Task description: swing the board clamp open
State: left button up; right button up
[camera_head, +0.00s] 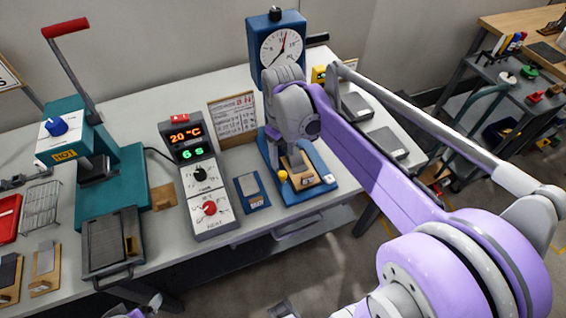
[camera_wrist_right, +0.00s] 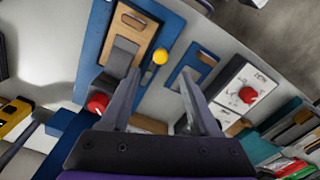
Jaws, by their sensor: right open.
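The board clamp sits on a blue base (camera_head: 322,188) below the dial stand. A wooden board (camera_wrist_right: 147,22) with a grey block (camera_wrist_right: 122,57) lies on this base. The yellow ball knob (camera_head: 283,176) of the clamp is at the board's left side; in the right wrist view the knob (camera_wrist_right: 161,56) lies just beyond and between my fingertips. My right gripper (camera_wrist_right: 160,76) is open and empty above the base, with nothing between its fingers. In the head view my right wrist hides part of the clamp. Only a small tip of my left gripper (camera_head: 148,304) seems to show at the bottom edge.
A dial on a blue stand (camera_head: 264,75) rises behind the clamp. A controller box (camera_head: 207,190) with displays and a small blue plate (camera_head: 252,192) stand to the left. A teal press (camera_head: 125,180) is farther left. Grey plates (camera_head: 385,143) lie to the right.

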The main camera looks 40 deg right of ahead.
jog(key=shift+r, duration=1.55)
